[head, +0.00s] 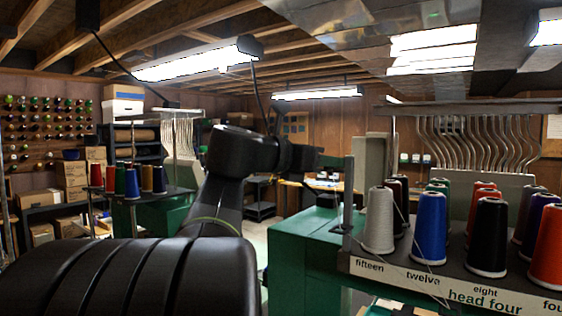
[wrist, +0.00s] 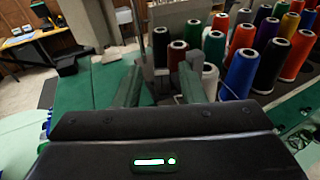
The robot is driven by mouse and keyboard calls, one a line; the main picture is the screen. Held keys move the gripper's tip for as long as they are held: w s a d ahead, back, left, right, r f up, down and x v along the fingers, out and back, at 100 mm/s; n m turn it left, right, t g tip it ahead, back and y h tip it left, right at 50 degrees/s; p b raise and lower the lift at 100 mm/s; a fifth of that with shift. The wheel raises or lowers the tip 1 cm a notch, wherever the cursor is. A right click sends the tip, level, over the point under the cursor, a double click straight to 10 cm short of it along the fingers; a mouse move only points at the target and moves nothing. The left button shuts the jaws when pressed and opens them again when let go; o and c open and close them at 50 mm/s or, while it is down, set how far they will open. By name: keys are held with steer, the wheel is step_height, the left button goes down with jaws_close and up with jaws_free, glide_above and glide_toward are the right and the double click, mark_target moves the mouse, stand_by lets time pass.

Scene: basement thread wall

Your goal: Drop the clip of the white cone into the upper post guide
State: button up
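The white cone (head: 379,222) stands upright at the near left end of the cone shelf, above the label "fifteen". In the wrist view the white cone (wrist: 210,82) is partly hidden behind my right finger. A thin pale thread runs down from the cones across the shelf front. A grey upright post (head: 348,195) stands just left of the white cone; I cannot tell whether it carries the upper post guide. I cannot make out the clip. My gripper (wrist: 160,88) has its two fingers apart, with nothing visible between them. In the head view it is small and dark, left of the post.
A blue cone (head: 429,228), a black cone (head: 488,238) and several others crowd the shelf to the right. The green machine body (head: 305,245) lies below. Curved metal tubes (head: 470,145) rise behind the cones. Open floor shows at the left in the wrist view.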

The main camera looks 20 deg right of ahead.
steer(key=shift+a, duration=0.1)
steer(key=b+v, duration=0.2)
steer(key=v, duration=1.1)
steer(key=shift+s+a, duration=0.15)
steer(key=shift+a, duration=0.15)
steer(key=shift+p+x, duration=1)
steer(key=shift+x, duration=5.8)
steer(key=shift+a, duration=0.1)
